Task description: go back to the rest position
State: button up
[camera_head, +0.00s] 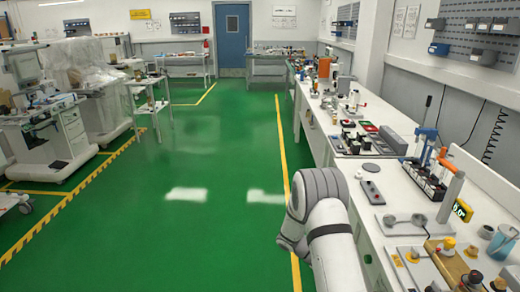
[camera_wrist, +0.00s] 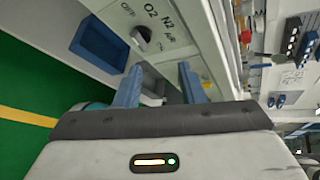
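My gripper (camera_wrist: 160,70) shows in the wrist view with its two blue fingers spread apart. I see nothing held between them; a pale part of the scene shows behind the gap. The fingers point towards a light panel (camera_wrist: 178,42) marked O2, N2 and AIR, with a dark round knob (camera_wrist: 143,34). I cannot tell how far the fingertips are from the panel. In the head view my grey-white arm rises at the bottom centre, beside the right-hand bench, and the gripper is hidden.
Anaesthesia carts (camera_head: 62,135) stand at the left. The green floor (camera_head: 205,150) between is clear, up to a blue door (camera_head: 232,40).

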jog(key=s+a+r+m+t+y, duration=0.1)
jog(key=s+a+r+m+y, duration=0.3)
jog(key=r+m, duration=0.35)
jog(key=s+a+r+m+t+y, duration=0.25)
jog(key=s+r+m, duration=0.3)
jog(key=r, duration=0.35)
jog(key=s+a+r+m+t+y, duration=0.2)
jog(key=s+a+r+m, duration=0.1)
jog(key=s+m, duration=0.3)
jog(key=s+a+r+m+t+y, duration=0.3)
jog(key=s+r+m, duration=0.1)
jog(key=m, duration=0.3)
jog(key=shift+s+a+r, duration=0.2)
jog(key=shift+s+a, duration=0.05)
jog(key=shift+s, duration=0.6)
jog(key=shift+t+y, duration=0.25)
